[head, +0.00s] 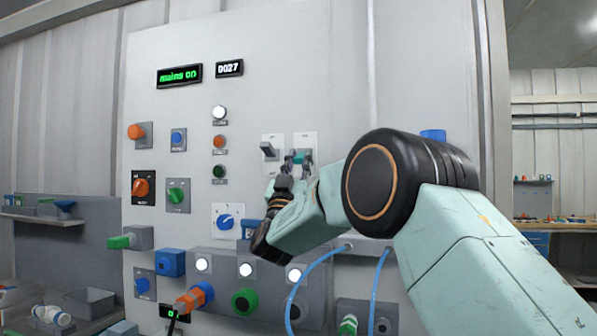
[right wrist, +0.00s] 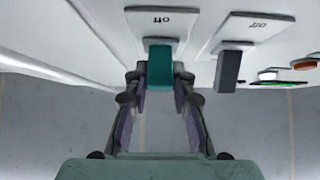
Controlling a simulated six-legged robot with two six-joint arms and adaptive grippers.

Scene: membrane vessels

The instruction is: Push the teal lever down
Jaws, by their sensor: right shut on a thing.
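In the right wrist view, the teal lever (right wrist: 160,68) sits between the two fingers, below an "off" label that reads upside down there. My right gripper (head: 291,163) is shut on the teal lever; it also shows in the right wrist view (right wrist: 160,82), with a finger on each side of the lever. The gripper partly hides the lever in the head view. My left gripper is not in view.
A dark grey lever (head: 268,149) on its own plate stands close to the left of the teal one. Several knobs, buttons and lamps cover the panel, including a blue knob (head: 225,222) below. Blue hoses (head: 312,268) hang under my right arm. A display (head: 179,76) reads "mains on".

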